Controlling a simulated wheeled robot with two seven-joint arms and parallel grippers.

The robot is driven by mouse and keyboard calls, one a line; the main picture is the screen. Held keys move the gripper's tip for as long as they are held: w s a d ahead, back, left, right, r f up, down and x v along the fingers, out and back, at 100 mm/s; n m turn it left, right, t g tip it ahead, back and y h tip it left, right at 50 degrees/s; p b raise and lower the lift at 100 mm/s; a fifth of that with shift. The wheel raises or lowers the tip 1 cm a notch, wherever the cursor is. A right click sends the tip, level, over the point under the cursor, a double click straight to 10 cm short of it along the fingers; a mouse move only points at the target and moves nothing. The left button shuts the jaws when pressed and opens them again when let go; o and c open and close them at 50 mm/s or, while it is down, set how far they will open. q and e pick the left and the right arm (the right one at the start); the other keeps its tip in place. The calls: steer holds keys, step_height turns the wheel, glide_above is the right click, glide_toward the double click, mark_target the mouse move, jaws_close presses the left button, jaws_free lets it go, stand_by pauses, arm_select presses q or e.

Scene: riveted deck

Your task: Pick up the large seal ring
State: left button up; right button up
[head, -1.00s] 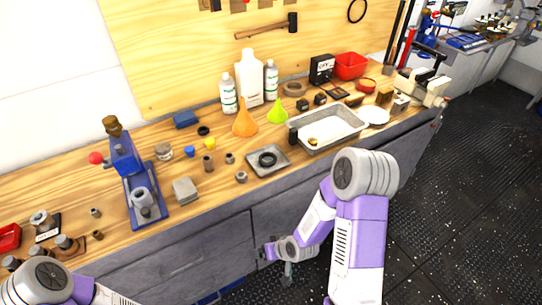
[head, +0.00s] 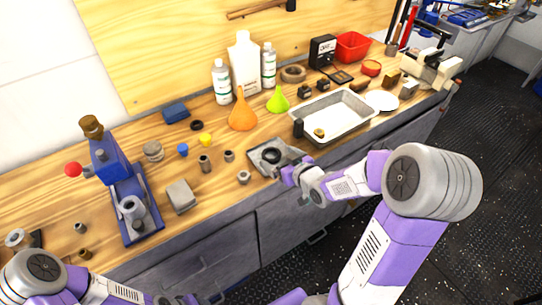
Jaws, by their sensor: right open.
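A black seal ring (head: 270,155) lies in a small square grey metal tray (head: 254,160) near the front edge of the wooden workbench. My right gripper (head: 287,171) is at the tray's front right corner, close to the ring but apart from it. It is open and empty, though its fingers are small and partly hidden by the wrist. My left arm shows at the bottom left; its gripper cannot be made out.
A larger metal tray (head: 332,112) stands right of the small one. An orange funnel (head: 242,114) and a green funnel (head: 278,101) stand behind. A blue press (head: 118,185) and a grey block (head: 180,195) are to the left. Small bushings lie between.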

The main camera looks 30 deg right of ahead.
mark_target(272, 154)
steer(key=x, duration=0.3)
steer(key=shift+w+a+f, duration=0.1)
steer(key=shift+a, duration=0.05)
steer(key=shift+c, duration=0.3)
steer(key=c, duration=1.1)
